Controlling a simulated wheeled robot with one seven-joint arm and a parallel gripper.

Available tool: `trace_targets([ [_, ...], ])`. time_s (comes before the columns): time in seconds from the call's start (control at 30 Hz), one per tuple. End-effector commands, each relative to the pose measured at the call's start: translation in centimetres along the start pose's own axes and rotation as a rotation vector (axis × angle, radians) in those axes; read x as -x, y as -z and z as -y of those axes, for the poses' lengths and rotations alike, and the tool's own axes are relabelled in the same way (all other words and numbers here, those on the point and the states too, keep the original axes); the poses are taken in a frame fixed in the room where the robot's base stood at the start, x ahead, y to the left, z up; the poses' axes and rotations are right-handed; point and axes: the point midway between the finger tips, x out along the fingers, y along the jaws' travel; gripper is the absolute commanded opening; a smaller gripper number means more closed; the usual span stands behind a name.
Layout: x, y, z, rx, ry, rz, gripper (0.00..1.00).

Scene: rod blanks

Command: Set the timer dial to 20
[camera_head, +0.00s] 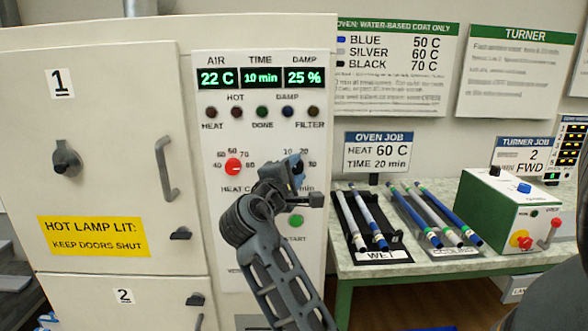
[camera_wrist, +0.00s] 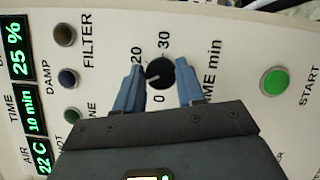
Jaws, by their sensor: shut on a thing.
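The timer dial (camera_wrist: 159,73) is a small black knob on the white oven panel, with 0, 20 and 30 printed around it in the wrist view. Its pale mark points left and slightly down there, toward the part of the scale hidden by a finger. My gripper (camera_wrist: 160,88) has its two blue fingers on either side of the knob, shut on it. In the head view my gripper (camera_head: 297,172) covers the dial; 10 and 20 show above it. The time display (camera_head: 261,77) reads 10 min.
A green start button (camera_head: 296,221) sits below the dial and a red heat knob (camera_head: 233,166) to its left. The oven job sign (camera_head: 377,151) reads heat 60 C, time 20 min. Rods lie in a wet rack (camera_head: 365,240) and a cooling rack on the table at right.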

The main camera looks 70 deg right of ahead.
Motion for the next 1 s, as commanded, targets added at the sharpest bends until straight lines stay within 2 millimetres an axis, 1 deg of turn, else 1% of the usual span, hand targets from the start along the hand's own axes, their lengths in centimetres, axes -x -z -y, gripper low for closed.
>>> trace_targets([
  [0.7,-0.11,-0.31,-0.3,-0.617,0.271,-0.037,0.08],
  [1.0,-0.14,-0.38,-0.26,-0.816,0.357,-0.049,0.08],
])
